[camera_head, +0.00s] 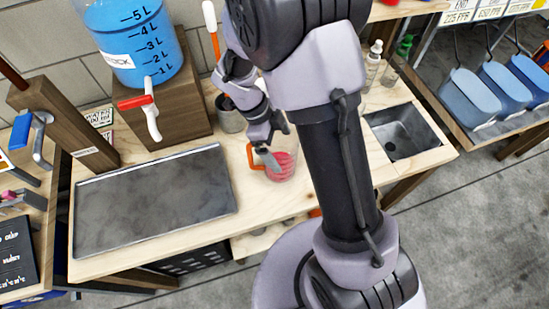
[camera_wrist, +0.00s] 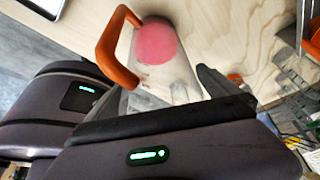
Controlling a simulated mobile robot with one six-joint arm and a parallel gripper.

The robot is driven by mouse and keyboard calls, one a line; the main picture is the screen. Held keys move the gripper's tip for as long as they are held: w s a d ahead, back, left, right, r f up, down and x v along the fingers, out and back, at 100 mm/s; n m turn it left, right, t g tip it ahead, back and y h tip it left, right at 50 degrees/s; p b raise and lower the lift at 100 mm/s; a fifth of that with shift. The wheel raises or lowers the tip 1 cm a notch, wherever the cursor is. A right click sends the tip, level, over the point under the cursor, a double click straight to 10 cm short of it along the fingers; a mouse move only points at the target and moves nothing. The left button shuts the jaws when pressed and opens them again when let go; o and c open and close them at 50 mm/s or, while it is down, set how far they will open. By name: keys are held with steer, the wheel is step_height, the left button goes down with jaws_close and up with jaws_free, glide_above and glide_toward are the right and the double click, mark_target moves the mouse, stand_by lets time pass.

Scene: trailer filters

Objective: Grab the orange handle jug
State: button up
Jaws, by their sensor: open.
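The orange handle jug (camera_head: 284,170) stands on the wooden worktop in the head view, clear-walled with pinkish-red inside. Its orange handle (camera_head: 254,157) faces left. In the wrist view the jug (camera_wrist: 180,78) lies just ahead of my gripper, with the handle (camera_wrist: 112,45) at its upper left. My gripper (camera_head: 271,145) is open, with its fingertips at the jug; one finger overlaps the jug in the head view. A dark finger (camera_wrist: 212,82) shows right of the jug in the wrist view. I cannot tell whether the fingers touch it.
A grey metal tray (camera_head: 150,200) lies left on the worktop. A blue-filled dispenser (camera_head: 135,45) with a red-and-white tap stands on a wooden block behind it. A grey cup (camera_head: 229,115) stands behind my gripper. A metal sink (camera_head: 405,132) is at right, with bottles (camera_head: 372,65) behind it.

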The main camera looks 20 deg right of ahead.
steer(key=c, duration=2)
steer(key=shift+o, duration=0.2)
steer(key=shift+r, duration=0.1)
